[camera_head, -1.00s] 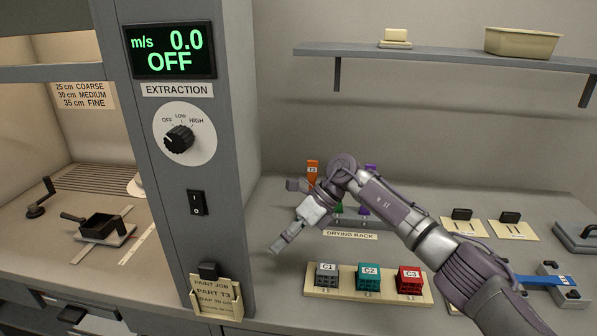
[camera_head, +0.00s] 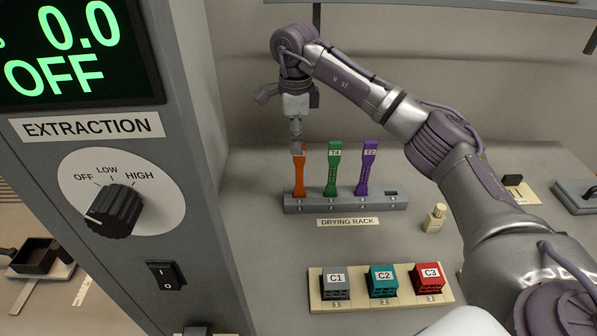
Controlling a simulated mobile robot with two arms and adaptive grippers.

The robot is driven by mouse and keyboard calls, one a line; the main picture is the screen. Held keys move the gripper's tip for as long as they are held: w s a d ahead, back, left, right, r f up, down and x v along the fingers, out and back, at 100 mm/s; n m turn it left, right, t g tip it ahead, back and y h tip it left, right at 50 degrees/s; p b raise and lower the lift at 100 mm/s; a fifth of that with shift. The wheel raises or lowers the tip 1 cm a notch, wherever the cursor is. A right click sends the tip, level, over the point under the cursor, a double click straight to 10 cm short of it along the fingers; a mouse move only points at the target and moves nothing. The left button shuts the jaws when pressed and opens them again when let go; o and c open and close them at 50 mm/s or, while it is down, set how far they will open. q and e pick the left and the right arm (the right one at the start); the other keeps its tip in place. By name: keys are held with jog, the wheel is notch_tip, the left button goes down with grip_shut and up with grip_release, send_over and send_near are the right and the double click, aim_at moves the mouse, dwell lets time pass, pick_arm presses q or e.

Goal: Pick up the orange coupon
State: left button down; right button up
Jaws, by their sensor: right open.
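The orange coupon (camera_head: 299,178) stands upright in the left slot of the grey drying rack (camera_head: 345,205). My right gripper (camera_head: 296,146) points down right at the coupon's top end and hides part of its label. The gripper is open; I cannot tell whether its fingers are around the coupon's top or just in front of it. A green coupon (camera_head: 333,172) labelled T4 and a purple coupon (camera_head: 367,170) labelled T2 stand in the same rack to the right. My left gripper is not in view.
The grey pillar with the extraction dial (camera_head: 113,211) stands close on the left. A board (camera_head: 318,304) with three lattice cubes, C1, C2 and C3, lies in front of the rack. A small bottle (camera_head: 434,218) stands right of the rack.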

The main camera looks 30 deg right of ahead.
aim_at(300, 163)
notch_tip(300, 163, down, 3)
jog(key=shift+w+f+p, duration=0.1)
jog(key=shift+f+p, duration=0.1)
jog(key=shift+p, duration=0.25)
jog(key=f, duration=0.1)
jog(key=f+p, duration=0.1)
jog(key=f, duration=0.1)
jog(key=shift+s+d+f+p, duration=0.25)
jog(key=shift+s+d+p, duration=0.05)
jog(key=shift+s, duration=0.1)
jog(key=shift+f, duration=0.35)
jog(key=shift+w+f, duration=0.1)
jog(key=shift+f, duration=0.05)
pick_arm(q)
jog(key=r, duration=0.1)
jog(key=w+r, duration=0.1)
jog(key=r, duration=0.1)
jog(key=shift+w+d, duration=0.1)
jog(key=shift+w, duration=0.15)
pick_arm(e)
grip_shut()
